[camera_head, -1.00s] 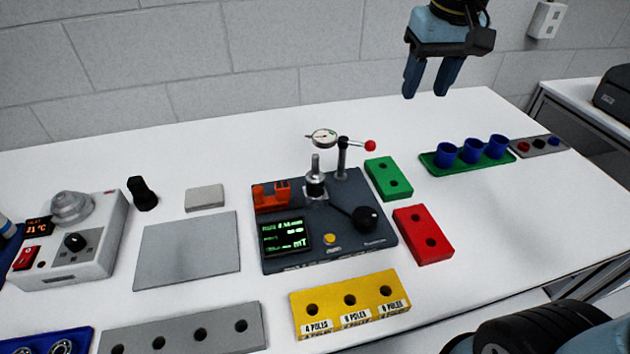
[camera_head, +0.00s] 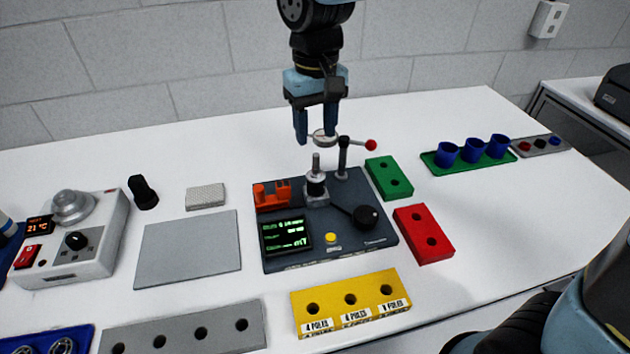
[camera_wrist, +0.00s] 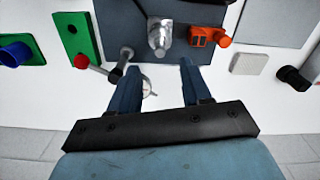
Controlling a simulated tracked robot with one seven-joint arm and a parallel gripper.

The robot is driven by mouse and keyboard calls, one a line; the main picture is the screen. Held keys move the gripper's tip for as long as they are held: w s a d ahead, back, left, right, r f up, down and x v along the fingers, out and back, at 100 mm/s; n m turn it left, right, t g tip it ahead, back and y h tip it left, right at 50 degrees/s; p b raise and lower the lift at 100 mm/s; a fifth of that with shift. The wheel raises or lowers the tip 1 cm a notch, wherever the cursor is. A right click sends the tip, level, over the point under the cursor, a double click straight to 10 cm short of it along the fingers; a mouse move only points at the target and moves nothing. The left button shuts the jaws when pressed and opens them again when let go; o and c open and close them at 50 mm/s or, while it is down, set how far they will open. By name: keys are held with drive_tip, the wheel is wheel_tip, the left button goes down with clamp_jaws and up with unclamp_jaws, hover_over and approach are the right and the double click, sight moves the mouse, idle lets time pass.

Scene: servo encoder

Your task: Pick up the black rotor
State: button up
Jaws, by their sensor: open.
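A dark collar with a silver shaft on top (camera_head: 316,184) stands upright on the grey test device (camera_head: 375,241); it looks like the black rotor, though I cannot be sure. In the wrist view its silver shaft (camera_wrist: 158,36) shows ahead of the fingers. A separate black stepped piece (camera_head: 143,192) stands on the table at left and shows at the right edge of the wrist view (camera_wrist: 293,77). My gripper (camera_head: 316,136) points down, open and empty, above and behind the device. In the wrist view the gap between the fingers (camera_wrist: 160,70) is empty.
A dial gauge (camera_head: 324,139) and a post with a red ball (camera_head: 370,145) stand close to my fingers. Green (camera_head: 388,176), red (camera_head: 423,234) and yellow (camera_head: 350,299) blocks surround the device. Blue cups (camera_head: 472,150) stand at right. A bare grey plate (camera_head: 188,249) lies left.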

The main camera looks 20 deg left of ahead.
sight(316, 155)
drive_tip(key=shift+s+d+f, duration=0.1)
drive_tip(key=shift+s+f, duration=0.05)
drive_tip(key=shift+f, duration=3.55)
clamp_jaws()
